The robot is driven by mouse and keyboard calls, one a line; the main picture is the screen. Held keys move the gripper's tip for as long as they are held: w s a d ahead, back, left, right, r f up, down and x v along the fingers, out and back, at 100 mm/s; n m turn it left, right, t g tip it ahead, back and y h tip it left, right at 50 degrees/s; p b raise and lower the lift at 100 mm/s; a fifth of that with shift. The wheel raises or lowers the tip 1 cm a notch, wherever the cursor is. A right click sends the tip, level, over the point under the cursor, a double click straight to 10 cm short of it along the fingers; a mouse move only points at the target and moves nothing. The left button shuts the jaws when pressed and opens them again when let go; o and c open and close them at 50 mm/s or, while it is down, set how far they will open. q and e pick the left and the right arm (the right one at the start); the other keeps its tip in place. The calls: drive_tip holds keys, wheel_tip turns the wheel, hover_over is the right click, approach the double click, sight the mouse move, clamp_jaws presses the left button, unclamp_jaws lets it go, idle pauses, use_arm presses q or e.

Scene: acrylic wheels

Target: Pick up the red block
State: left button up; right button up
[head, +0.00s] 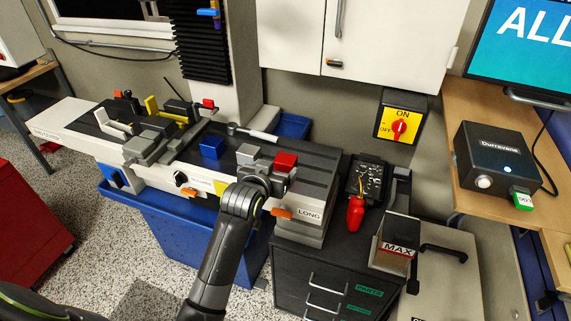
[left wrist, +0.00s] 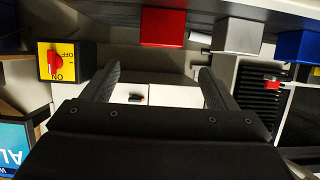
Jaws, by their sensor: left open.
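The red block (head: 286,160) sits on the long grey machine bed, at the right of a row with a grey block (head: 247,153) and a blue block (head: 211,148). In the left wrist view the red block (left wrist: 163,26) is at the top, above the space between the fingers, and apart from them. My left gripper (head: 267,173) is close to the red block, at its lower left in the head view, with its fingers partly hidden by my wrist. In the left wrist view the left gripper (left wrist: 157,80) is open and empty. My right gripper is in neither view.
The grey block (left wrist: 237,36) is close beside the red one. An orange lever (head: 281,212) is on the bed's front. A red-handled tool (head: 355,212) and a box marked MAX (head: 397,240) are on the dark cabinet at right. Vise parts (head: 140,147) are at left.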

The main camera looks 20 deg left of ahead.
sight(285, 160)
use_arm(q)
drive_tip(key=x, duration=0.4)
drive_tip(key=shift+w+f, duration=0.1)
drive_tip(key=shift+w, duration=0.05)
drive_tip(key=shift+f+p+x, duration=0.15)
drive_tip(key=shift+p+x, duration=0.15)
drive_tip(key=shift+x, duration=1.05)
drive_tip(key=shift+f+p+x, duration=0.15)
drive_tip(key=shift+p+x, duration=0.15)
drive_tip(key=shift+x, duration=1)
drive_tip(key=shift+r, duration=0.1)
drive_tip(key=c, duration=1.3)
